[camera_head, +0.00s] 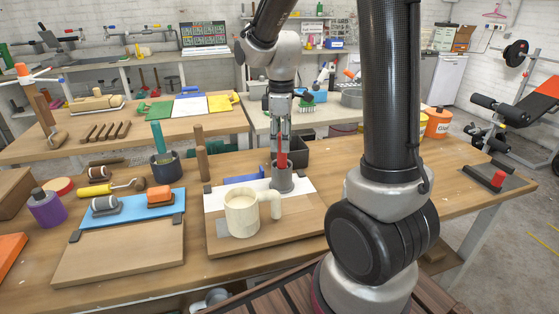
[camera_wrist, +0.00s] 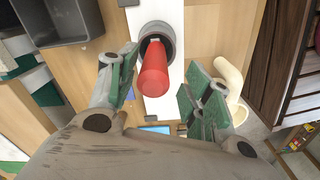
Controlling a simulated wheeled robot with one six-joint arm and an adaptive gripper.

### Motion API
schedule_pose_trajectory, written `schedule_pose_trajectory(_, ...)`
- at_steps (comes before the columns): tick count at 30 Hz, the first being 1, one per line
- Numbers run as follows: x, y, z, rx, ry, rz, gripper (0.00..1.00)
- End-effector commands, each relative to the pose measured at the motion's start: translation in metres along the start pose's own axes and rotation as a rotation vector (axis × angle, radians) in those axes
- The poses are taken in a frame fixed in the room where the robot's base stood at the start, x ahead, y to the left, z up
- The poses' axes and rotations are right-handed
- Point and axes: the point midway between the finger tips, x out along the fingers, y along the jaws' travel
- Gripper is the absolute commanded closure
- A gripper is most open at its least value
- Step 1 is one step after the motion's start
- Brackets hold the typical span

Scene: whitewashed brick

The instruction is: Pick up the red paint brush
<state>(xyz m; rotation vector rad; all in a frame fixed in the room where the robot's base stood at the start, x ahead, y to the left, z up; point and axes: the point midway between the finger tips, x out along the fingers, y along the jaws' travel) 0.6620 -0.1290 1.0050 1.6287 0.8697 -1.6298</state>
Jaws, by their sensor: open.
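The red paint brush (camera_head: 282,161) stands handle up in a grey cup (camera_head: 282,182) on a board in the middle of the near table. In the wrist view its red handle (camera_wrist: 153,78) points up toward the camera, and the cup rim (camera_wrist: 157,32) shows behind it. My gripper (camera_head: 281,147) is above the cup, pointing down. In the wrist view its two green-padded fingers (camera_wrist: 158,80) are apart, one on each side of the handle, with gaps visible. The brush's lower end is hidden in the cup.
A cream mug (camera_head: 241,214) stands close in front of the cup. A dark bin (camera_head: 293,155) is just behind it and shows in the wrist view (camera_wrist: 62,20). An upright wooden handle (camera_head: 202,160) and a dark pot (camera_head: 165,167) are to the left.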

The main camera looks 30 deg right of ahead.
Motion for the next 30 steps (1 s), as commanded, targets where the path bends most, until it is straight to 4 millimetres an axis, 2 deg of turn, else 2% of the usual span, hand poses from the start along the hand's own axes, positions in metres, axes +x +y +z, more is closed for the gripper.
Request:
schedule_pose_trajectory(10, 0.05, 0.007, 0.001, 0.001, -0.002, -0.004, 0.5)
schedule_pose_trajectory(14, 0.058, 0.007, 0.001, 0.001, 0.0, -0.001, 0.5)
schedule_pose_trajectory(20, 0.058, 0.007, 0.001, 0.001, 0.001, -0.001, 0.5)
schedule_pose_trajectory(28, 0.058, 0.007, 0.001, 0.002, 0.001, -0.001, 0.99)
schedule_pose_trajectory(30, 0.058, 0.007, 0.001, 0.002, 0.001, -0.001, 1.0)
